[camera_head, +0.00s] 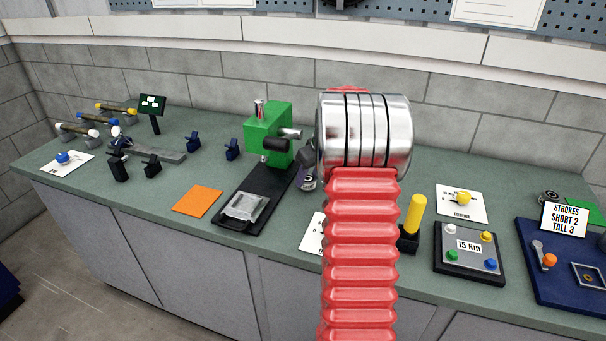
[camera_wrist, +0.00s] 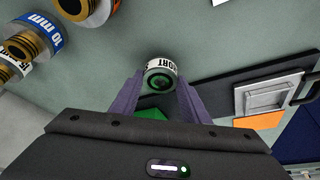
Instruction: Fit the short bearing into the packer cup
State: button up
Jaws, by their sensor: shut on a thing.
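The short bearing (camera_wrist: 160,76) is a small ring with a white band lettered "SHORT" and a dark green middle. It shows in the wrist view between the purple fingers of my gripper (camera_wrist: 160,86), which is shut on it. The bearing is held above the bench. In the head view my red arm hides most of the gripper area. The blue station (camera_head: 562,284) at the right carries a sign "STROKES SHORT 2 TALL 3", an orange-knobbed lever and a square frame. I cannot tell for sure which part is the packer cup; a dark ring (camera_head: 549,197) stands behind the station.
A green machine (camera_head: 267,135) on a black base with a metal plate (camera_head: 245,207) stands left of my arm, beside an orange square (camera_head: 197,199). A yellow post (camera_head: 415,214) and a "15 Nm" panel (camera_head: 469,259) are to the right. Spools (camera_wrist: 35,36) show in the wrist view.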

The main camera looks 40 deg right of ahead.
aim_at(311, 181)
jog(key=shift+w+d, duration=0.15)
jog(key=shift+w, duration=1.75)
jog(key=shift+s+f, duration=0.15)
jog(key=shift+f, duration=0.4)
jog(key=o, duration=1.3)
jog(key=shift+f, duration=0.15)
jog(key=v, duration=1.2)
jog(key=shift+o, duration=0.3)
jog(key=shift+s, duration=0.1)
